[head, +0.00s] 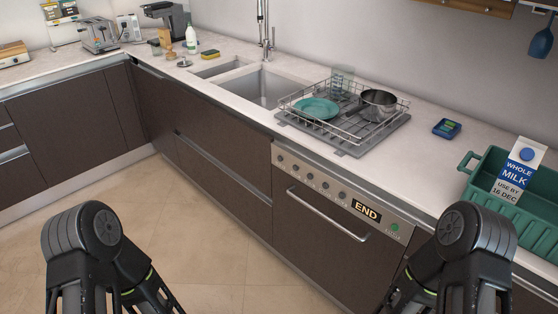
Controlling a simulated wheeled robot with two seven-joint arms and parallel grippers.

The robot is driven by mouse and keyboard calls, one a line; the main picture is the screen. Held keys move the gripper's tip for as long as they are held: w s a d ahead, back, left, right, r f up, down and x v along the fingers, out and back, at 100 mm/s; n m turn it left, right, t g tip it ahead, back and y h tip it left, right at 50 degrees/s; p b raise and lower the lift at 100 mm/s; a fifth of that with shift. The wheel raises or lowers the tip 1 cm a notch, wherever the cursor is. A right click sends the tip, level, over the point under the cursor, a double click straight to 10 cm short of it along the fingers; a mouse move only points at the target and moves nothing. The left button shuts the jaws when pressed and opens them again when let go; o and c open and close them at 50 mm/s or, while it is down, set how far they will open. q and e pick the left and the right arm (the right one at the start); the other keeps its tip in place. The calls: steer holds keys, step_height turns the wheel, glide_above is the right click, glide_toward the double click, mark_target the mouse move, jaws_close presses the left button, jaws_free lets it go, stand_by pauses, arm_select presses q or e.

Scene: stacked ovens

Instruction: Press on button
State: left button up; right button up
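The appliance front (330,217) is built in under the counter at the middle right. Its metal control panel carries a row of several dark round knobs (310,175), a display reading "END" (366,212) and a small round green button (395,227) at the right end. My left gripper (108,300) is at the bottom left, over the floor and far from the panel. My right gripper (450,300) is at the bottom right, nearer the green button but in front of and below it in the picture. The fingertips of both are cut off or hidden.
A horizontal handle (325,214) juts out below the panel. On the counter are a dish rack (340,122) with a plate and pan, a blue sponge box (446,128), and a green crate (480,170) with a milk carton (518,168). The floor (215,245) between my arms is clear.

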jaws_close()
stand_by(1.3)
